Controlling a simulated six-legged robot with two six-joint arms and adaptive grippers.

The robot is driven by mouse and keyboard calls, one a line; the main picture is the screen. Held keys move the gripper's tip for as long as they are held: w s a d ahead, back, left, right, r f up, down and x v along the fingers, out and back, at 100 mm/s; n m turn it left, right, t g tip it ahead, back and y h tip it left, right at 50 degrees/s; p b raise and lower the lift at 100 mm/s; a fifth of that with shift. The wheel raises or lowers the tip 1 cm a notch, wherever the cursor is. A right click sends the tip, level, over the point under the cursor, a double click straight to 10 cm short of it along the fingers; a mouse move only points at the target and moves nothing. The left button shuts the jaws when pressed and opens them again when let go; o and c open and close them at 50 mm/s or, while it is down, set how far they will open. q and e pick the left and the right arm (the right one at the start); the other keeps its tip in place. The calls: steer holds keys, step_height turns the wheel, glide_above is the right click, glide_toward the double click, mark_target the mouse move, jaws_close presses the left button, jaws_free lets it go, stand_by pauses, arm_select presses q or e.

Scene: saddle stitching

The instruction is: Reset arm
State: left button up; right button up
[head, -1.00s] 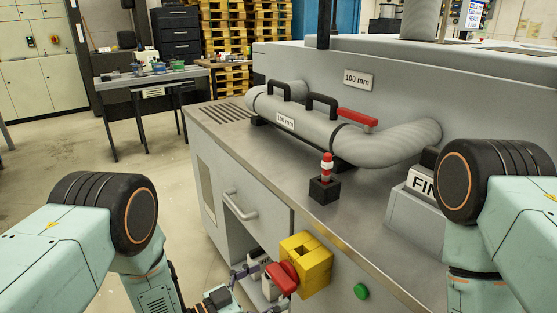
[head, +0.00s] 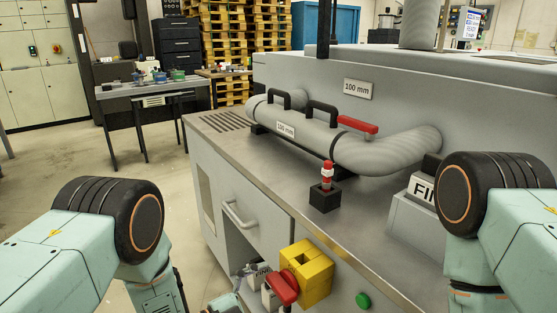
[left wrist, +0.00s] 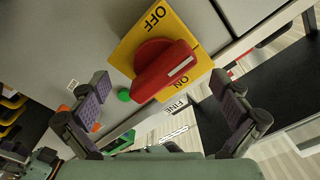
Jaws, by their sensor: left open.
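A yellow switch block (head: 318,270) with a red knob (head: 284,288) sits on the front of the grey machine. In the left wrist view the yellow plate (left wrist: 198,28) carries OFF and ON labels, and the red handle (left wrist: 160,72) lies between them, close to ON. My left gripper (left wrist: 162,100) is open and empty, its two fingers spread apart on either side below the red handle, not visibly touching it. In the head view only small parts of it show near the bottom edge. My right gripper is not in view; only my right arm shows.
A grey pipe (head: 385,152) with black handles and a red lever (head: 357,124) lies on the machine top. A red and white post on a black base (head: 325,197) stands in front of it. A green button (head: 363,300) is right of the switch. A table (head: 150,88) stands back left.

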arm_select(q)
steer(key=m, duration=0.2)
steer(key=shift+m, duration=0.3)
steer(key=v, duration=0.7)
steer(key=shift+s+a+p, duration=0.2)
steer(key=shift+a+p, duration=0.15)
steer(key=shift+p, duration=0.05)
steer(key=shift+d, duration=0.1)
